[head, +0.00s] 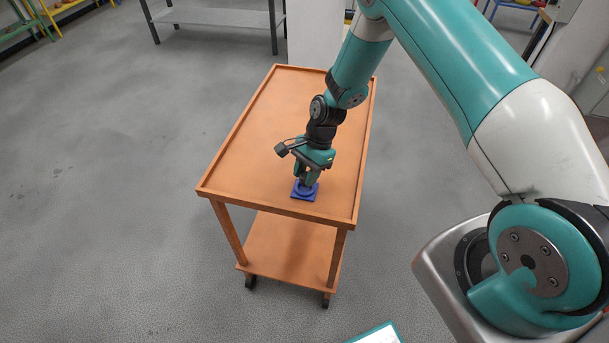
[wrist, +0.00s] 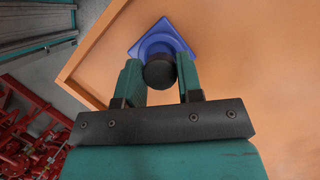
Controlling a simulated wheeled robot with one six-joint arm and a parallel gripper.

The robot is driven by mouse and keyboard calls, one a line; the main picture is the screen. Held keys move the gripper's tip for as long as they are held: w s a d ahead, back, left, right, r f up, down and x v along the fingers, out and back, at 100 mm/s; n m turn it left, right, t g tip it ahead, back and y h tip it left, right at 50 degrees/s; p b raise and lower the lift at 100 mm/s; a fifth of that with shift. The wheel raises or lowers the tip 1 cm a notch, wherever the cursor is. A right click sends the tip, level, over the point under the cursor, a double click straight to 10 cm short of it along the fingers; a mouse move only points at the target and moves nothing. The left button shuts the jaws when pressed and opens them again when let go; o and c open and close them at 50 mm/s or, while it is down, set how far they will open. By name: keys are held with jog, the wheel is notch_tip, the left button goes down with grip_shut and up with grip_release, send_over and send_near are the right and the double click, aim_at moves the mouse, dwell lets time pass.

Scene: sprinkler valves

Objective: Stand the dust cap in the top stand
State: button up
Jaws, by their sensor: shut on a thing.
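My gripper (head: 306,181) points down over the near end of the orange cart's top. In the wrist view its two green fingers (wrist: 158,74) are shut on a dark round dust cap (wrist: 160,74), one finger on each side. A blue stand with a square base (head: 304,194) sits on the cart top right under the gripper. It also shows in the wrist view (wrist: 163,39), just beyond the cap and partly covered by it. I cannot tell whether the cap touches the stand. In the head view the fingers mostly hide the cap.
The orange cart (head: 268,118) has a raised rim, a lower shelf (head: 280,243) and wheels. The rest of its top is clear. A grey metal bench (head: 218,17) stands behind. Red pipework (wrist: 30,135) shows at lower left in the wrist view. The floor left is free.

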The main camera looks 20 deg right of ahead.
jog(key=shift+f, duration=0.8)
jog(key=shift+f, duration=0.2)
jog(key=o, duration=1)
jog(key=shift+r, duration=0.15)
